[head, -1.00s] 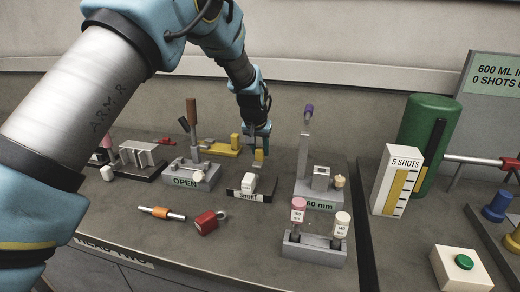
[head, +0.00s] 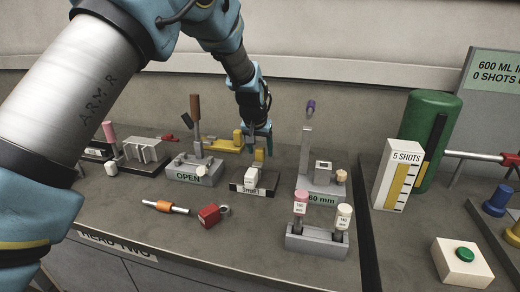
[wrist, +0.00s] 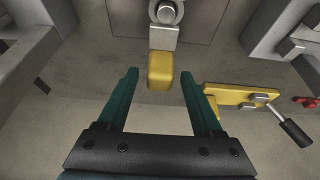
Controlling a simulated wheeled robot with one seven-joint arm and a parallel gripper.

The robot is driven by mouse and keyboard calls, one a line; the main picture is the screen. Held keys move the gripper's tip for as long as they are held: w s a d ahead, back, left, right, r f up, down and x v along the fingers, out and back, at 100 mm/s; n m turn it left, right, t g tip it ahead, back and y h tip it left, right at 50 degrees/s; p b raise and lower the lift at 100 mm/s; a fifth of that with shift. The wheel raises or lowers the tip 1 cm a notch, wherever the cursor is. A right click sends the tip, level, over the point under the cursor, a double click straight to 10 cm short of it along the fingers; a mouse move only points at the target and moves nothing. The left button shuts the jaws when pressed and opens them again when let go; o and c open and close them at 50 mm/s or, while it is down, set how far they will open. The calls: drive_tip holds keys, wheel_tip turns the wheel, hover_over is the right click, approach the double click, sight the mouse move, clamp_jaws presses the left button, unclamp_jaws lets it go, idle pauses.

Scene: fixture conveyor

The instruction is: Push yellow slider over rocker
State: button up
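The yellow slider (head: 259,155) is a small block behind the rocker in the head view. In the wrist view the yellow slider (wrist: 160,72) lies at the end of a grey bar, between and slightly beyond my fingertips. The rocker appears to be the small white block (head: 251,175) on a dark base with a white label, in front of the slider. My gripper (head: 262,146) points down at the slider. In the wrist view my gripper (wrist: 159,78) is open, one green finger on each side, with visible gaps to the slider. Contact cannot be made out in the head view.
A yellow plate (wrist: 238,97) with a black-handled lever lies right of my fingers in the wrist view. The grey OPEN block (head: 194,173) stands left, and a grey fixture with a tall lever (head: 306,145) right. A red padlock (head: 209,215) lies in front.

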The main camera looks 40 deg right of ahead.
sight(257, 166)
drive_tip(key=b+v, duration=0.3)
drive_tip(key=v, duration=0.7)
drive_tip(key=shift+r, duration=0.4)
drive_tip(key=shift+a, duration=0.1)
drive_tip(key=w+a+f+n+y, duration=0.15)
drive_tip(key=w+a, duration=0.25)
drive_tip(key=a, duration=0.6)
drive_tip(key=w+a+n, duration=0.2)
drive_tip(key=w+a, duration=0.1)
drive_tip(key=a, duration=0.6)
drive_tip(key=w+a+f+n+y, duration=0.15)
drive_tip(key=w+a, duration=0.25)
drive_tip(key=a, duration=0.6)
drive_tip(key=s+a+f+n, duration=0.1)
drive_tip(key=s+a, duration=0.2)
drive_tip(key=a, duration=0.5)
drive_tip(key=s+a+f+n, duration=0.1)
drive_tip(key=s+a, duration=0.3)
drive_tip(key=a, duration=0.4)
drive_tip(key=s+a+f+n+g, duration=0.1)
drive_tip(key=s+a+n, duration=0.2)
drive_tip(key=a, duration=0.6)
drive_tip(key=shift+s+f+y, duration=0.2)
drive_tip(key=shift+f+y, duration=0.1)
drive_tip(key=shift+f, duration=0.1)
